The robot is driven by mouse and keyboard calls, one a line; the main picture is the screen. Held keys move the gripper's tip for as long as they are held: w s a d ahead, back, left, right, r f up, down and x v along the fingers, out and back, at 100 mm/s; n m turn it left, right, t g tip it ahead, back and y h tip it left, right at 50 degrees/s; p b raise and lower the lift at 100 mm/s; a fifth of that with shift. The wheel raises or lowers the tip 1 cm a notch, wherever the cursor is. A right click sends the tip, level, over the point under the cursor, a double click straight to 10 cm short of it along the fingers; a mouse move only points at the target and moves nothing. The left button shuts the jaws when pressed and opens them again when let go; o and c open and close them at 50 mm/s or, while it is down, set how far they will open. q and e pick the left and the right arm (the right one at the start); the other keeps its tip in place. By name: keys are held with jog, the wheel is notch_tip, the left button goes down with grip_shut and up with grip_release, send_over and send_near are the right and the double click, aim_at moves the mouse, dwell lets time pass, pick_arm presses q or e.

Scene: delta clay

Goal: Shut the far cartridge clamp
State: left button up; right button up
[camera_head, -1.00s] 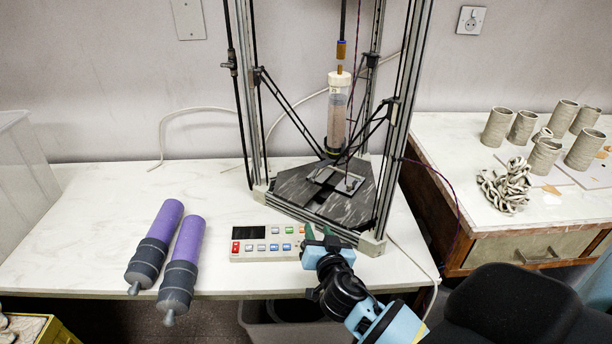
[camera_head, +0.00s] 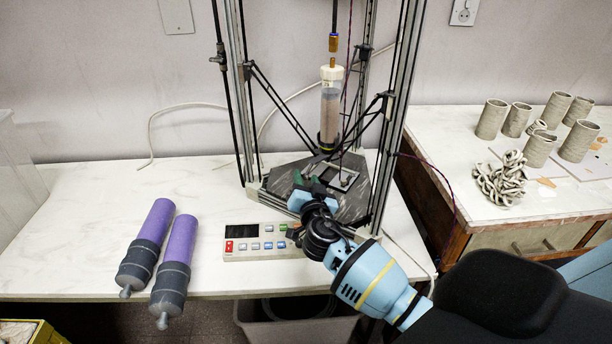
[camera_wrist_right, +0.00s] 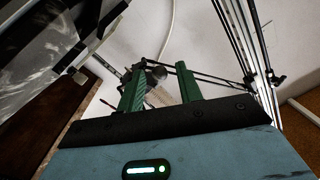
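A clear cartridge (camera_head: 330,105) with a white cap stands upright in the delta printer (camera_head: 236,100), its lower end in a dark holder (camera_head: 327,143). I cannot make out which part is the far clamp, or whether it is open. My right gripper (camera_head: 307,180) is over the front of the printer's dark bed, below and in front of the cartridge. In the right wrist view its green fingers (camera_wrist_right: 160,66) are apart, with printer parts (camera_wrist_right: 157,76) visible beyond the gap. I see nothing held. My left gripper is out of view.
A control panel (camera_head: 257,244) lies in front of the printer. Two purple cartridges (camera_head: 152,228) (camera_head: 180,245) lie on the white table (camera_head: 80,195), which is clear around them. Printer uprights (camera_head: 391,125) flank the bed. Clay cups (camera_head: 491,118) stand on the right table.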

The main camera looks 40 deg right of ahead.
jog(key=shift+x, duration=1)
jog(key=shift+c, duration=0.4)
grip_shut()
